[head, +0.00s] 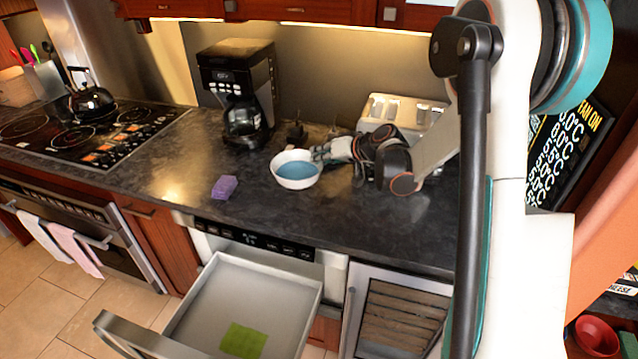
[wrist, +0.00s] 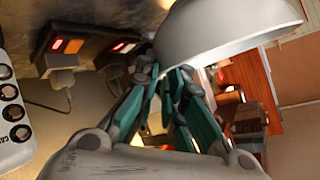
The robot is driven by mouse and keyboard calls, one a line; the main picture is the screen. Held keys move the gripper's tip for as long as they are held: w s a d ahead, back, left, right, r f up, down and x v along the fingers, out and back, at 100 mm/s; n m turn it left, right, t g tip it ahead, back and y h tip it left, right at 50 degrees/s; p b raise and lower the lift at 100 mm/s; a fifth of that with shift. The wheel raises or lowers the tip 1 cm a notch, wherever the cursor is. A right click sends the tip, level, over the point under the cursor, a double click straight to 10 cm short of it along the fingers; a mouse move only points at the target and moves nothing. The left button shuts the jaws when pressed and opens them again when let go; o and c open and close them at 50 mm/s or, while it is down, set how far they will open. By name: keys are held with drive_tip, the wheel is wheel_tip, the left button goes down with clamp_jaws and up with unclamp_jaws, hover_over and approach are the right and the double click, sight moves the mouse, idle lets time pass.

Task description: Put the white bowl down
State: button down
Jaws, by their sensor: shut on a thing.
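The white bowl (head: 297,184) has a blue inside and is roughly upright over the dark countertop (head: 190,150), in front of the coffee maker. I cannot tell whether its base touches the counter. My gripper (head: 319,154) reaches in from the right and is shut on the bowl's right rim. In the wrist view the bowl's pale outer side (wrist: 225,35) fills the upper middle, and the teal fingers of my gripper (wrist: 170,80) meet its edge. The fingertips are partly hidden by the bowl.
A purple block (head: 224,187) lies left of the bowl. The coffee maker (head: 238,85) and a white toaster (head: 385,105) stand behind. Below, a microwave drawer (head: 200,300) is pulled out with a green square (head: 243,341) inside. Counter in front of the bowl is clear.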

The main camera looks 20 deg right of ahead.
wheel_tip(320, 180, down, 9)
drive_tip(key=shift+r+b, duration=0.15)
drive_tip(key=shift+b, duration=0.75)
drive_tip(key=shift+r, duration=0.1)
drive_tip(key=c, duration=2.1)
unclamp_jaws()
drive_tip(key=shift+c, duration=0.2)
drive_tip(key=o, duration=0.5)
drive_tip(key=shift+c, duration=0.2)
drive_tip(key=p+v, duration=0.2)
drive_tip(key=v, duration=1)
